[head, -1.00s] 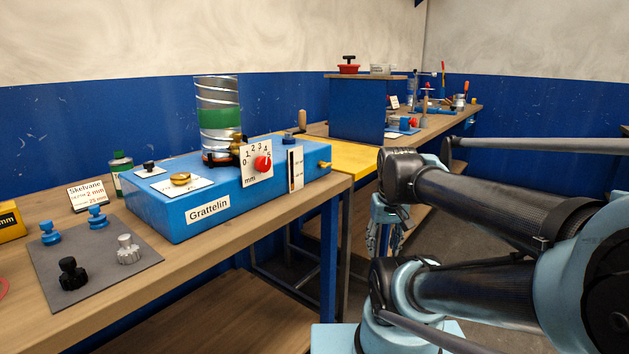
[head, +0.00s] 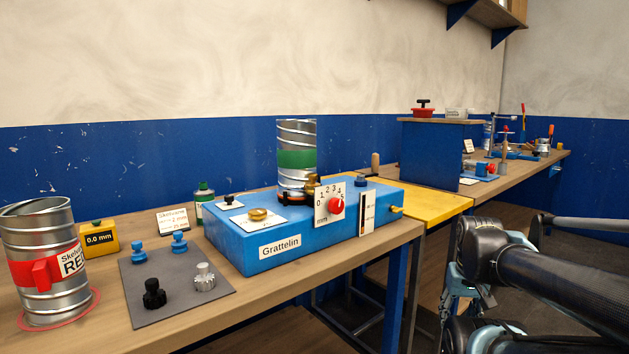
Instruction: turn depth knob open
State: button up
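The depth knob appears to be the red knob (head: 337,206) on the front of the blue Grattelin box (head: 262,246). It sits on a white scale plate (head: 322,218) numbered from 0 upward and marked mm. The exact pointer direction is too small to read. A spiral duct piece with a green band (head: 296,160) stands upright on the box behind the knob. My arm is at the lower right, apart from the box and the knob.
A grey mat (head: 190,307) holds blue, black and silver knobs. A duct with a red band (head: 43,295) stands at the left front. A yellow table (head: 428,205) adjoins the bench on the right. A blue cabinet (head: 428,158) stands behind it.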

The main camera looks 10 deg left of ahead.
aim_at(335, 206)
jog(key=z, duration=0.5)
jog(key=k, duration=1.1)
jog(key=u, duration=0.5)
